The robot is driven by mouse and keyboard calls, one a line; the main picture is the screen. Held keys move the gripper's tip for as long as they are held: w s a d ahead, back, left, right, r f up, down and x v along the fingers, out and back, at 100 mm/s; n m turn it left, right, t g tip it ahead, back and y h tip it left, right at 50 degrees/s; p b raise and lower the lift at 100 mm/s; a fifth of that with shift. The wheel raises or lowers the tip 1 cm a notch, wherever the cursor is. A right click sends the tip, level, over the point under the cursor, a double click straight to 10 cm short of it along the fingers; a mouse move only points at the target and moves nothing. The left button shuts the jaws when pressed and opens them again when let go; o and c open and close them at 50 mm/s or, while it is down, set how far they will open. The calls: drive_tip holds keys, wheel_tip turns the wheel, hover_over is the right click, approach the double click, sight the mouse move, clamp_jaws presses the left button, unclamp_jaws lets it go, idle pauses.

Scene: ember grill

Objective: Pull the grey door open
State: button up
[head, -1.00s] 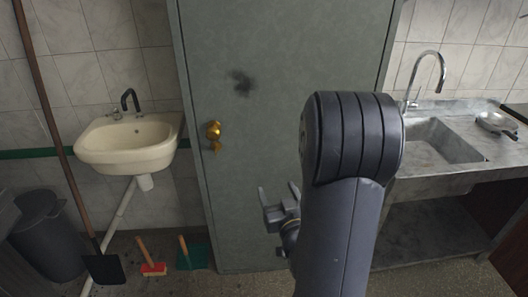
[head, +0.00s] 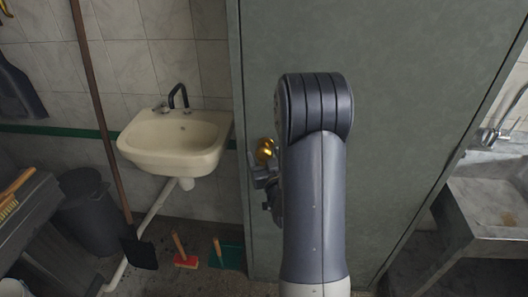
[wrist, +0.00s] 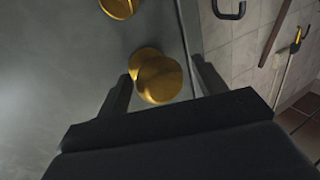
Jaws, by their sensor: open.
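The grey door (head: 390,90) stands upright and looks shut, and my arm hides part of its middle. Its brass knob (head: 265,146) is near the door's left edge, just above my gripper (head: 258,172) in the head view. In the wrist view the round brass knob (wrist: 160,80) shows between the two dark fingers of my gripper (wrist: 165,85). The fingers are open, one on each side of the knob, with a gap showing. I cannot tell how deep the knob sits between them. A second brass piece (wrist: 119,5) is on the door at the wrist view's top edge.
A cream washbasin (head: 175,140) hangs left of the door. A red brush (head: 185,258) and a green dustpan (head: 228,257) are on the floor close to the door's left side. A stone sink counter (head: 490,205) stands at the right.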

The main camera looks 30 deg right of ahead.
drive_tip(key=shift+w+d, duration=0.1)
drive_tip(key=shift+w, duration=0.25)
drive_tip(key=shift+c, duration=0.3)
drive_tip(key=c, duration=1.3)
